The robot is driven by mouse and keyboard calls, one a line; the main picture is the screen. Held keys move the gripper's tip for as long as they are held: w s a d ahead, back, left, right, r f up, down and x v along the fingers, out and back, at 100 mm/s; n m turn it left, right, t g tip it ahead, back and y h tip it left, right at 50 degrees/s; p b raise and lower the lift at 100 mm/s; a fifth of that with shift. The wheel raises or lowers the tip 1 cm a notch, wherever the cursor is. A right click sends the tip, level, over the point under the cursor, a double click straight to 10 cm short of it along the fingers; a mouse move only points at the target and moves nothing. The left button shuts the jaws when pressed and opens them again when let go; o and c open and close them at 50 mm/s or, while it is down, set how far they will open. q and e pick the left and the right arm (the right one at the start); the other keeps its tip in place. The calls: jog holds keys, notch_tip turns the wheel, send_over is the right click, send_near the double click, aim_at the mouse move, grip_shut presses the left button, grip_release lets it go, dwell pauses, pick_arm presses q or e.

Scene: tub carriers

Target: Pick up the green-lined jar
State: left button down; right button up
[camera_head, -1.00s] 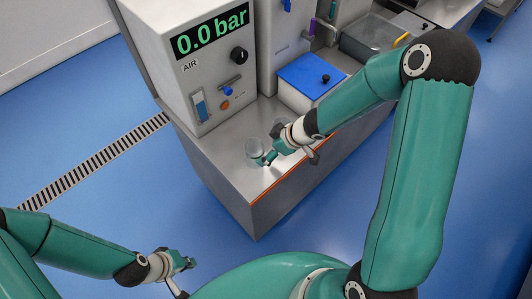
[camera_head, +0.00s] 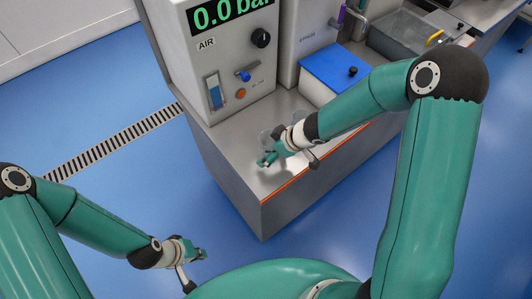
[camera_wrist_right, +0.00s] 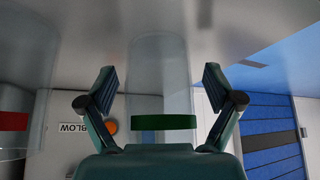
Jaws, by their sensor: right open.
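The green-lined jar is a clear jar (camera_wrist_right: 160,82) with a dark green band (camera_wrist_right: 165,122), in the middle of the right wrist view. It shows between the two spread fingers of my right gripper (camera_wrist_right: 160,90), with a gap on each side. No finger is seen touching it. In the head view my right gripper (camera_head: 266,160) is low over the steel worktop's front part, beside clear jars (camera_head: 267,138); which has the green band cannot be told there. My left gripper (camera_head: 199,254) is away from the bench at lower left; its jaws are too small to read.
A second clear jar with a red band (camera_wrist_right: 12,121) stands at the left of the wrist view. Behind the steel worktop (camera_head: 228,141) are the air gauge box (camera_head: 235,60) and a blue-lidded box (camera_head: 330,72). An orange strip (camera_head: 318,160) marks the front edge.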

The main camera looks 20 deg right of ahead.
jog(key=shift+w+a+f, duration=0.1)
jog(key=shift+w+a, duration=0.05)
jog(key=shift+a, duration=0.05)
jog(key=shift+d, duration=0.1)
jog(key=c, duration=1.3)
